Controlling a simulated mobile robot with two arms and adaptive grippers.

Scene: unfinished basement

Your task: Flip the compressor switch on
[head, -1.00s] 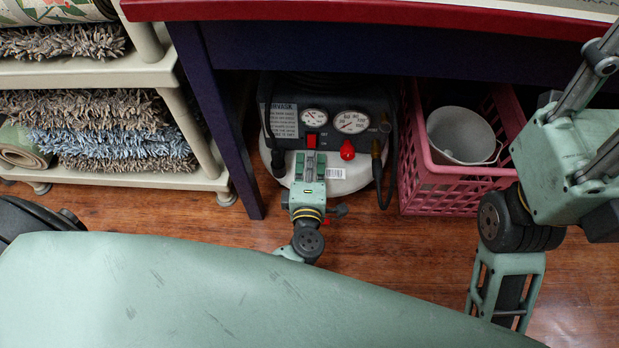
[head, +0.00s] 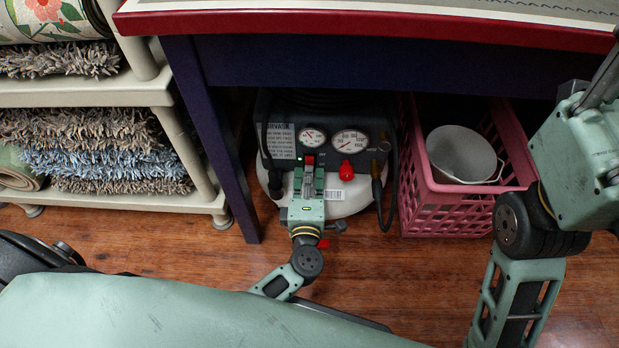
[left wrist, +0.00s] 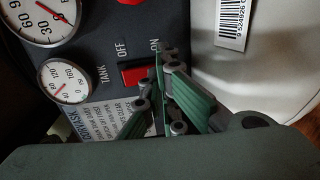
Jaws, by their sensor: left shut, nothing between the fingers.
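The compressor (head: 350,197) stands under the workbench, with a black panel, two round gauges and a white tank. Its red switch (head: 309,159) is on the panel, partly covered by my left gripper (head: 309,172). In the left wrist view the switch (left wrist: 133,75) sits between the OFF and ON labels. My left gripper (left wrist: 160,65) is shut and empty there, its fingertips at the switch's ON end. They look very close to or touching it; which way the switch is tilted I cannot tell. A small green spot shows beside the switch in the head view. My right gripper is out of view.
A red knob (head: 347,170) and a hose (head: 380,200) are right of the switch. A pink crate (head: 455,212) holding a metal bucket (head: 461,153) stands right of the compressor. The workbench leg (head: 228,170) and a shelf of rugs (head: 100,196) are at left. The bench top overhangs.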

